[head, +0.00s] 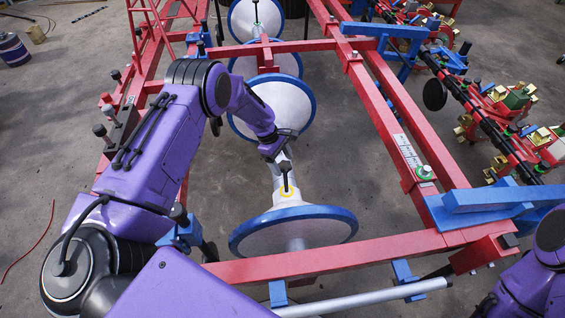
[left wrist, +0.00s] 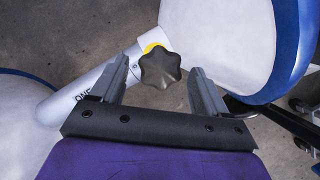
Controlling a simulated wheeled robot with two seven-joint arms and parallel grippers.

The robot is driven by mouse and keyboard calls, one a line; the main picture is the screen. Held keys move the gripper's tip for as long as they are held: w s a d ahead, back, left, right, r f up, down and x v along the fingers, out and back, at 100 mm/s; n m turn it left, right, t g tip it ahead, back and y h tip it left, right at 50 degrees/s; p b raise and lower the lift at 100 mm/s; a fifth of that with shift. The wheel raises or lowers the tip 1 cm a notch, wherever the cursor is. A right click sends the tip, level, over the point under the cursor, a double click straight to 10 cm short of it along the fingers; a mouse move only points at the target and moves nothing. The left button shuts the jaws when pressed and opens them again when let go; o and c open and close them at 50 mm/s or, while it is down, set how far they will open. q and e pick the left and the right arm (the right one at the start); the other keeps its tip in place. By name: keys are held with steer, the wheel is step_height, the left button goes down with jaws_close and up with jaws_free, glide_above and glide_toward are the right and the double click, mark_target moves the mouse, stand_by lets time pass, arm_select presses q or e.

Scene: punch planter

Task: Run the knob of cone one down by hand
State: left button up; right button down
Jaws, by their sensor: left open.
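The black star-shaped knob (left wrist: 160,70) sits on a yellow collar on a white tube (left wrist: 92,88) with the lettering "ONE". In the head view the knob (head: 285,188) shows above the yellow ring, over the nearest white cone with a blue rim (head: 295,230). My left gripper (left wrist: 165,82) is open, with one finger on each side of the knob and a visible gap on both sides. In the head view the left gripper (head: 281,158) is just above the knob. My right gripper is not in view; only part of my right arm shows at the lower right.
Red frame beams (head: 375,110) surround the cones, and a red crossbeam (head: 330,257) runs in front. More blue-rimmed white cones (head: 275,105) stand behind. Brass-fitted red and blue parts (head: 515,97) line the right.

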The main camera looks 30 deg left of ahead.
arm_select(q)
steer(key=shift+f, duration=0.2)
steer(key=c, duration=1)
steer(key=shift+c, duration=0.2)
steer(key=shift+m, duration=0.3)
steer(key=m+b, duration=0.1)
steer(key=m+g+b, duration=0.1)
steer(key=m+b, duration=0.1)
steer(key=shift+w+d+f+m, duration=0.1)
steer(key=shift+w+f+m, duration=0.1)
steer(key=shift+m, duration=0.1)
steer(key=m+g+b, duration=0.1)
steer(key=m, duration=0.1)
steer(key=m+y+b, duration=0.1)
steer(key=m, duration=0.1)
steer(key=shift+w+d+r+g, duration=0.1)
steer(key=shift+w+g, duration=0.05)
steer(key=shift+g, duration=0.25)
steer(key=m+y+b, duration=0.1)
steer(key=m, duration=0.3)
steer(key=shift+w+d+r+g, duration=0.1)
steer(key=shift+g, duration=0.3)
steer(key=shift+d+r+m+g+y, duration=0.15)
steer(key=shift+m+y, duration=0.3)
steer(key=shift+m, duration=0.75)
steer(key=shift+f+m+g+y, duration=0.15)
steer(key=shift+m+y, duration=0.3)
steer(key=shift+m, duration=0.75)
steer(key=shift+r, duration=0.1)
